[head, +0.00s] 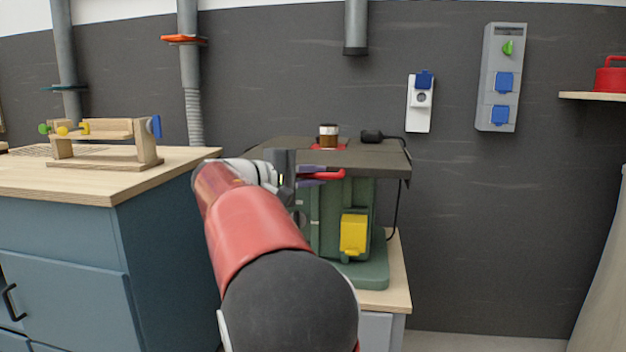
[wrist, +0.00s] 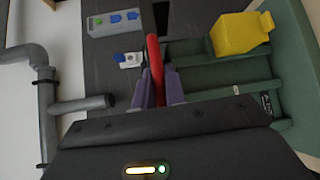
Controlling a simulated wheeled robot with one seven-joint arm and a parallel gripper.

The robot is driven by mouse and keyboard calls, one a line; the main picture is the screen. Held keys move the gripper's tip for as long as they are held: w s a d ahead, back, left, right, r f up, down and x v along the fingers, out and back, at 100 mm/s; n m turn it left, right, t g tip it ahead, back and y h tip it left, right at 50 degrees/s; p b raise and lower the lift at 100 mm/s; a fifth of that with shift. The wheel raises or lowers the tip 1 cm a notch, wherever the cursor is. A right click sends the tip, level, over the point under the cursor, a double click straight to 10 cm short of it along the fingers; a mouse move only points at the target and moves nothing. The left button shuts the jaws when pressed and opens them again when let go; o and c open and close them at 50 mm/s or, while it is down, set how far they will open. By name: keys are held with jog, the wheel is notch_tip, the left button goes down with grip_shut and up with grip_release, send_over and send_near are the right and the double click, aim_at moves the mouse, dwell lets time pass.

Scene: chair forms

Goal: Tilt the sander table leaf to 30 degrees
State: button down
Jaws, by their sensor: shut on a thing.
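The sander (head: 325,218) is a green machine with a yellow box (head: 353,232) on its front, standing on a low cabinet. Its dark table leaf (head: 378,157) lies on top and looks roughly level; I cannot read its angle. A red handle (head: 330,174) sticks out below the leaf's front edge. My gripper (head: 308,177) is at this handle, just under the leaf. In the wrist view, the purple fingers of my gripper (wrist: 160,92) are shut on the red handle (wrist: 154,55), one on each side. The handle's gripped part is partly hidden.
A jar (head: 328,136) on a red patch and a black object (head: 372,135) with a cord sit on the leaf. A blue workbench (head: 60,240) with a wooden jig (head: 105,143) stands close on the left. Sockets (head: 419,103) hang on the wall behind. Floor shows at right.

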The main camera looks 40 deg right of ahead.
notch_tip(320, 180, down, 8)
jog(key=w+d+m+h+b, duration=0.1)
jog(key=d+b, duration=0.1)
jog(key=b, duration=0.7)
jog(key=shift+w+f+m+h+b, duration=0.2)
jog(key=shift+w+m+h+b, duration=0.1)
jog(key=shift+w+h, duration=0.1)
